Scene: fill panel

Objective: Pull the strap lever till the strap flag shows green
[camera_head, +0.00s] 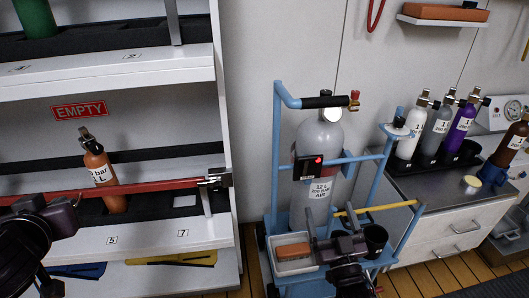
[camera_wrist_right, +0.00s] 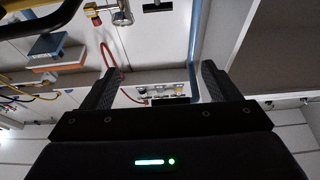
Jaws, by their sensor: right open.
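A grey gas cylinder (camera_head: 320,140) stands upright on a light-blue trolley (camera_head: 276,160). A black box (camera_head: 308,168) with a lit red spot, which looks like the strap flag, sits across the cylinder's front at the blue strap bar (camera_head: 352,160). No green shows on it. A yellow bar (camera_head: 378,208) sticks out to the right below; I cannot tell whether it is the strap lever. My right gripper (camera_head: 333,218) is open and empty, in front of the trolley below the box; its spread fingers also show in the wrist view (camera_wrist_right: 156,85). My left gripper (camera_head: 52,208) is at the far left, its jaws unclear.
A white shelf rack (camera_head: 110,80) with a red bar (camera_head: 150,187) and an orange cylinder (camera_head: 98,172) stands left. A counter (camera_head: 440,185) with several small bottles stands right. The trolley carries a white tray (camera_head: 293,266) with an orange block and a black cup (camera_head: 376,240).

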